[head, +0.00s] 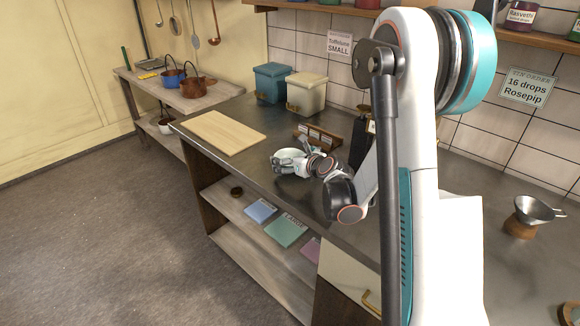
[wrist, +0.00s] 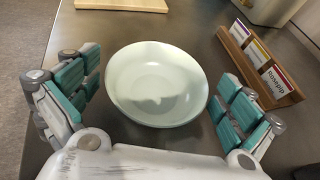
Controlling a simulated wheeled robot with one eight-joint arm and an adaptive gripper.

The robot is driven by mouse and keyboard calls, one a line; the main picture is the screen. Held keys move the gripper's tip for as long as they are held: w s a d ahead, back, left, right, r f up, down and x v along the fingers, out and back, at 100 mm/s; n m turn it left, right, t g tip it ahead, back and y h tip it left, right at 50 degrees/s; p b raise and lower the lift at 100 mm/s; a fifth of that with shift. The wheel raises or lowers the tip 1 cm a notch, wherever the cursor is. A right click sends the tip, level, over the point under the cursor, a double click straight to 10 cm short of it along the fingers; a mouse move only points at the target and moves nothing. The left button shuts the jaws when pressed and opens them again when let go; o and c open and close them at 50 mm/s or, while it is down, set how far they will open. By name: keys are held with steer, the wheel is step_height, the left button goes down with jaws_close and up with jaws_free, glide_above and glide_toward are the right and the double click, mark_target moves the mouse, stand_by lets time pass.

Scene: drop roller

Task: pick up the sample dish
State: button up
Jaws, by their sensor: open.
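The sample dish (wrist: 157,82) is a shallow, pale green-white round bowl standing upright on the dark countertop. In the wrist view it lies between the spread fingers of my gripper (wrist: 158,98), a little beyond the palm. My gripper is open, with a gap between each finger and the dish rim. In the head view my gripper (head: 283,163) is low over the counter and hides part of the dish (head: 290,154).
A wooden rack (wrist: 262,62) with labelled cards, one reading Rosepip, stands right of the dish. A cutting board (head: 223,132) lies at the counter's left end. Blue (head: 272,82) and cream (head: 306,92) canisters stand at the back. A metal funnel (head: 532,210) is at right.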

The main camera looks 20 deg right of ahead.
steer(key=shift+r, duration=0.1)
steer(key=c, duration=0.9)
